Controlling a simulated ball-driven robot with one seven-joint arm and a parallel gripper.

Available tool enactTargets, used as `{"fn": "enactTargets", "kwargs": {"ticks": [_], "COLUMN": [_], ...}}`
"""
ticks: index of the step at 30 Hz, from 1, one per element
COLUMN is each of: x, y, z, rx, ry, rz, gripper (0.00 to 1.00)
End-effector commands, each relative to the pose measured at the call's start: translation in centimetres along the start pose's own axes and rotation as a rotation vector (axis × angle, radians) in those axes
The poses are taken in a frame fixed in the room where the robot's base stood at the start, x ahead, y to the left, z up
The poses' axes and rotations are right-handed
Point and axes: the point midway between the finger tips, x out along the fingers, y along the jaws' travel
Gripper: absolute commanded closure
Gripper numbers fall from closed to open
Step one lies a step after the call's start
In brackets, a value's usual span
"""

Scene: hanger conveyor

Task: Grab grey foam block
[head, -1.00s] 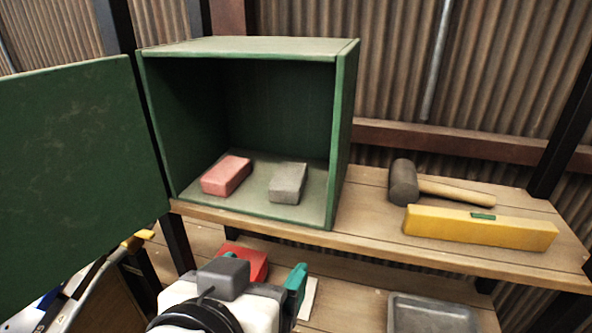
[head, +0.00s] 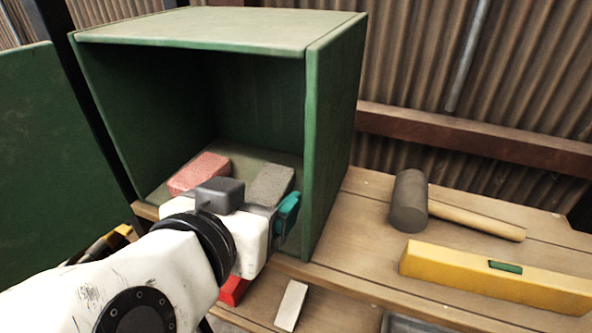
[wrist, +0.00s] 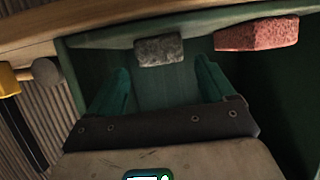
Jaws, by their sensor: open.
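The grey foam block (head: 271,183) lies on the floor of the open green cabinet (head: 335,130), on the right side. My gripper (head: 274,209) is at the cabinet's front opening, just in front of the block. In the wrist view, which appears upside down, the grey foam block (wrist: 158,50) shows beyond and between the two teal fingers of my gripper (wrist: 162,68). The fingers are apart with nothing between them. In the head view my wrist hides one finger and part of the cabinet floor.
A pink block (head: 200,172) lies left of the grey one in the cabinet; it also shows in the wrist view (wrist: 258,34). The cabinet door (head: 45,170) stands open at left. A mallet (head: 410,200) and yellow level (head: 490,278) lie on the shelf at right.

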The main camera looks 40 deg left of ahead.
Motion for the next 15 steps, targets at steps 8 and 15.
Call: {"fn": "enactTargets", "kwargs": {"ticks": [8,15], "x": [2.2,5.4], "y": [-0.1,-0.2], "z": [-0.3,-0.3], "rx": [-0.001,-0.001], "ry": [-0.002,-0.001], "rz": [0.003,0.001], "gripper": [0.17,0.17]}}
